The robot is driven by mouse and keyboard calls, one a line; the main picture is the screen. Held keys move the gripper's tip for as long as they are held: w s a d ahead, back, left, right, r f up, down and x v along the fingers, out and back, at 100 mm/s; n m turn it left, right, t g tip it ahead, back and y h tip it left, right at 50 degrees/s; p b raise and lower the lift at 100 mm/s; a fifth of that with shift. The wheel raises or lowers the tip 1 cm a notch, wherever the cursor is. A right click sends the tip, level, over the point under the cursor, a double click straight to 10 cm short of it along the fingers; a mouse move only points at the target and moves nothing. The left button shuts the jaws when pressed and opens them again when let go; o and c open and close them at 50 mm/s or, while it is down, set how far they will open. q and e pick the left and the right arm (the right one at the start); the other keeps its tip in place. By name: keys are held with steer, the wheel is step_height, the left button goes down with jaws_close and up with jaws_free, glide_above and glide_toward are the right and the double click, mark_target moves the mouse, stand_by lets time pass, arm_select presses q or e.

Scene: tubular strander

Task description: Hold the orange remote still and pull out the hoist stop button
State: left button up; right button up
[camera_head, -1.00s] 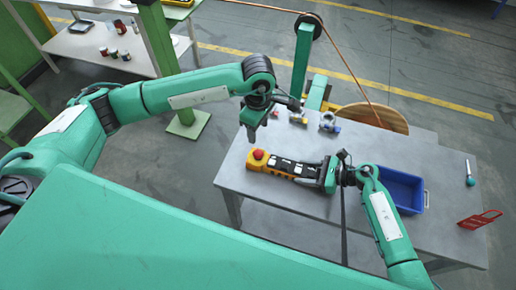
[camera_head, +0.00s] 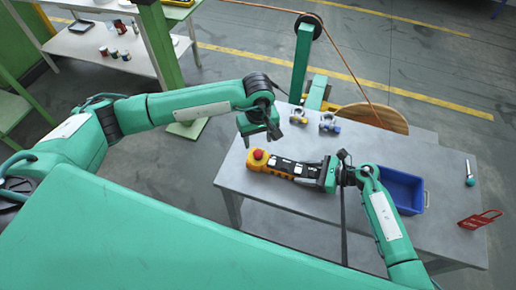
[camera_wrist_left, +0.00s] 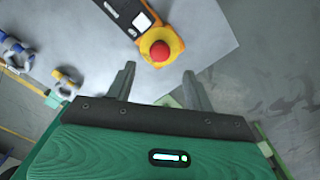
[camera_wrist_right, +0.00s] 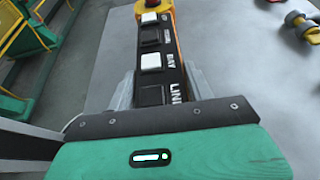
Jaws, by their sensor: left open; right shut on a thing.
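The orange remote (camera_head: 283,167) lies on the grey table with a black button face and an orange-yellow end. The red hoist stop button (camera_head: 258,154) sits on that end, at the left in the head view; it also shows in the left wrist view (camera_wrist_left: 160,51). My right gripper (camera_head: 322,175) is shut on the remote's other end, and in the right wrist view its fingers (camera_wrist_right: 158,92) flank the remote's body. My left gripper (camera_head: 261,138) is open and empty, above and just behind the button. In the left wrist view its fingers (camera_wrist_left: 160,85) point toward the button without touching it.
A blue bin (camera_head: 402,190) stands right of my right gripper. Two small clamp-like parts (camera_head: 329,123) lie at the table's back edge. A teal-handled tool (camera_head: 469,180) and a red tag-like item (camera_head: 480,219) lie at the far right. The table's middle (camera_head: 385,155) is bare.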

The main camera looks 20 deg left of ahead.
mark_target(258, 152)
arm_select(q)
step_height(258, 152, down, 6)
steer(key=shift+f, duration=0.15)
steer(key=shift+c, duration=0.2)
jaws_close()
steer(key=shift+r, duration=0.55)
steer(key=shift+o, duration=0.2)
jaws_free()
step_height(258, 152, up, 12)
